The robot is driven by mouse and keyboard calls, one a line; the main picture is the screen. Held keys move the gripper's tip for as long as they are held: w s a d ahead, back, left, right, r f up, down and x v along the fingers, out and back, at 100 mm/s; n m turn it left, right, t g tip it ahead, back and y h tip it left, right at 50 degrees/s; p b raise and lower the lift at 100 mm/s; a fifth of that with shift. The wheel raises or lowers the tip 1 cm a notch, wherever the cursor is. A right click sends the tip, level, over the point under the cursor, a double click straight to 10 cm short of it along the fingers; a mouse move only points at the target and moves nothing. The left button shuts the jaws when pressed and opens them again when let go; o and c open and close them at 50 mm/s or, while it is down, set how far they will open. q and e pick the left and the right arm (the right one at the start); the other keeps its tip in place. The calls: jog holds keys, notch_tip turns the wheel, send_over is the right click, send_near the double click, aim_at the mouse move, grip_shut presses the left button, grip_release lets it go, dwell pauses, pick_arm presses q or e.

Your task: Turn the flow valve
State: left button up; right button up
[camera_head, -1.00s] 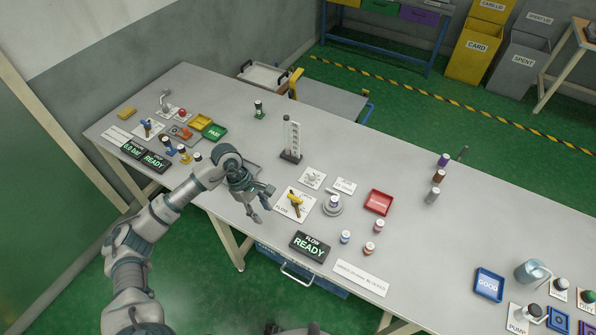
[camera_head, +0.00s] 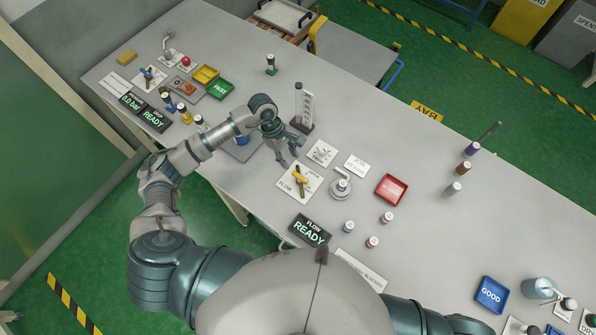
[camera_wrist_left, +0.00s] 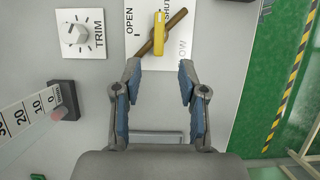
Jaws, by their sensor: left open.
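The flow valve (camera_head: 300,180) has a yellow handle over a brown bar and sits on a white plate marked FLOW (camera_head: 289,188). In the left wrist view the valve (camera_wrist_left: 159,35) is near the top, and the plate reads OPEN at left and SHUT at right. The yellow handle points along the picture's vertical, and the brown bar slants. My left gripper (camera_head: 289,163) is open and empty, just up and left of the valve. In the wrist view its two blue-padded fingers (camera_wrist_left: 157,75) stand either side below the handle, apart from it. My right gripper is not in view.
A TRIM knob (camera_head: 321,153) stands beside the valve, with a clear scaled column (camera_head: 304,108) behind. A FLOW READY display (camera_head: 309,230) is in front.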

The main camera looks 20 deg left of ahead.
aim_at(300, 176)
pick_arm(q)
jog(key=x, duration=0.9)
jog(key=shift+d+f+p, duration=0.1)
jog(key=shift+d+p, duration=0.3)
jog(key=shift+d, duration=0.05)
jog(key=shift+a+f, duration=0.1)
jog(key=shift+a, duration=0.1)
jog(key=shift+a, duration=0.1)
grip_shut()
